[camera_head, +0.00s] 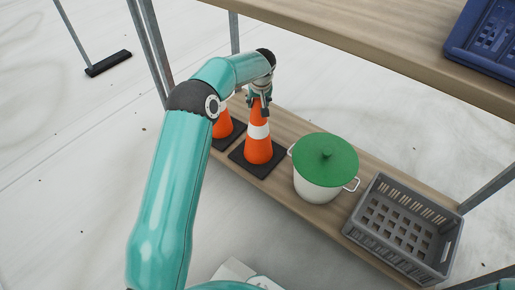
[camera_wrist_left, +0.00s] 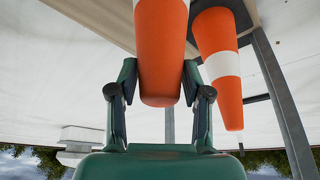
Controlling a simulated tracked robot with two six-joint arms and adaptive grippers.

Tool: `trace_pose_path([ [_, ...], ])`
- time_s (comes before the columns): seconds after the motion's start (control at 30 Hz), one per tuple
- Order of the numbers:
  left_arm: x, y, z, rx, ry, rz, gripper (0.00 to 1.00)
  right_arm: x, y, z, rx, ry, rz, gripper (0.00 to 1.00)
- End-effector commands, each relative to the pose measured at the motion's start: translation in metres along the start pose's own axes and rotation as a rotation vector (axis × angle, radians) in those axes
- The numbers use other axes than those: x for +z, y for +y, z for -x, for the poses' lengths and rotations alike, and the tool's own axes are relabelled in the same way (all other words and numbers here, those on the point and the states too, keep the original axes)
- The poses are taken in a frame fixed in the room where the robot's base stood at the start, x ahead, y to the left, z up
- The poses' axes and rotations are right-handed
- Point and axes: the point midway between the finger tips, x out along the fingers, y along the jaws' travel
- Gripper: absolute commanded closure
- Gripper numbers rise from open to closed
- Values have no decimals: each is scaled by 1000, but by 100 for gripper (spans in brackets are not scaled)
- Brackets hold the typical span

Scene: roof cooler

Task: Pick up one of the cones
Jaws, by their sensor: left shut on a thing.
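Two orange cones with white bands and dark square bases stand on the lower wooden shelf. My left gripper (camera_head: 260,104) is shut on the tip of the nearer cone (camera_head: 259,149), whose base appears to rest on the shelf. In the left wrist view that cone (camera_wrist_left: 160,60) sits between the two fingers of my left gripper (camera_wrist_left: 160,92). The other cone (camera_head: 223,126) stands just left of it, partly hidden by my left arm. It also shows in the left wrist view (camera_wrist_left: 220,60). My right gripper is not in view.
A white pot with a green lid (camera_head: 325,160) stands right of the cones, and a grey crate (camera_head: 372,238) stands beyond it. The upper shelf (camera_head: 350,25) overhangs behind, with a blue crate (camera_head: 485,40). Metal posts (camera_head: 158,45) rise beside my left arm.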

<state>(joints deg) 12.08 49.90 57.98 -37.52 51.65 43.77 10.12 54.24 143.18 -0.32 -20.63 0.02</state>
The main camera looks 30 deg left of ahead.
Motion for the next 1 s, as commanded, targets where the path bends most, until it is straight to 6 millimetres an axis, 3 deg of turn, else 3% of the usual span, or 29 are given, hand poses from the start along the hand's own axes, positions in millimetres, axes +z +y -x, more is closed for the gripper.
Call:
trace_pose_path([
  [0.03,0,0,0,1,0,0,80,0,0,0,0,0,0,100],
  [0.17,0,1,0,1,0,-1,100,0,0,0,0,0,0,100],
  [0.67,-3,2,5,3,4,0,100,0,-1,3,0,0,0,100],
  [1.0,-13,1,29,3,4,0,100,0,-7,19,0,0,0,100],
])
